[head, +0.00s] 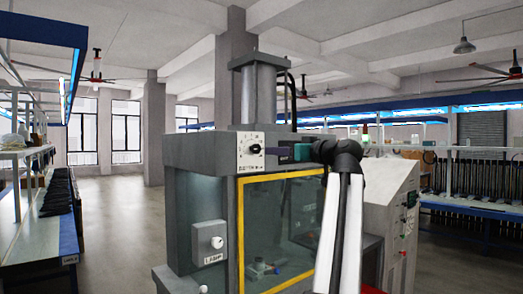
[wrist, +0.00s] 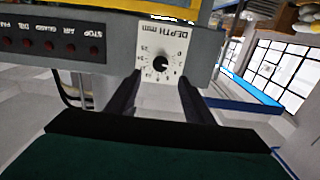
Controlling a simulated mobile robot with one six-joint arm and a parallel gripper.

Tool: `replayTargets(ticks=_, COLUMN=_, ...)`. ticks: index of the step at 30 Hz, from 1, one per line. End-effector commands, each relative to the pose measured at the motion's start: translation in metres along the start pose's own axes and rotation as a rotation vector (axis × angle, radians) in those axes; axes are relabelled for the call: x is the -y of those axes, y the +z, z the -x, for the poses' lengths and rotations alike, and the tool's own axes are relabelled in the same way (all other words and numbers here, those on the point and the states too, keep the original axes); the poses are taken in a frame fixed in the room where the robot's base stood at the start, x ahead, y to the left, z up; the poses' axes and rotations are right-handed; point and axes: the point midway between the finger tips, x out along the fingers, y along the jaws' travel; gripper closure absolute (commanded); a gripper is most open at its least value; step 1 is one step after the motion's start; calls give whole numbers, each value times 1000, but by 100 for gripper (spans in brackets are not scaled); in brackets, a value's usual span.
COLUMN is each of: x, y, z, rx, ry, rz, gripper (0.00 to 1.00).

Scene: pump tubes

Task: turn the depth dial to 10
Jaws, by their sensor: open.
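The depth dial is a black round knob (head: 254,150) on a white scale plate, at the top front of the grey press. In the wrist view the knob (wrist: 160,64) appears upside down under the lettering "DEPTH mm", with small numbers around it. A pale mark shows on the knob, but I cannot read which number it points to. My gripper (head: 279,154) is just right of the dial in the head view. In the wrist view its two dark fingers (wrist: 160,77) are apart, one on each side below the knob, with nothing between them. Contact with the plate cannot be told.
A row of dark red indicators (wrist: 50,47) with labels such as STOP and AIR sits beside the dial.

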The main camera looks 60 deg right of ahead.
Motion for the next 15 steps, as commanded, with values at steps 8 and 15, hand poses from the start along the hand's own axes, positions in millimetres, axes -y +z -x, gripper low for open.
replayTargets(ticks=8, x=1, y=-2, z=-42, rx=1, ry=-3, rz=-1, gripper=53)
replayTargets(ticks=15, x=1, y=-2, z=-76, rx=0, ry=-4, rz=0, gripper=53)
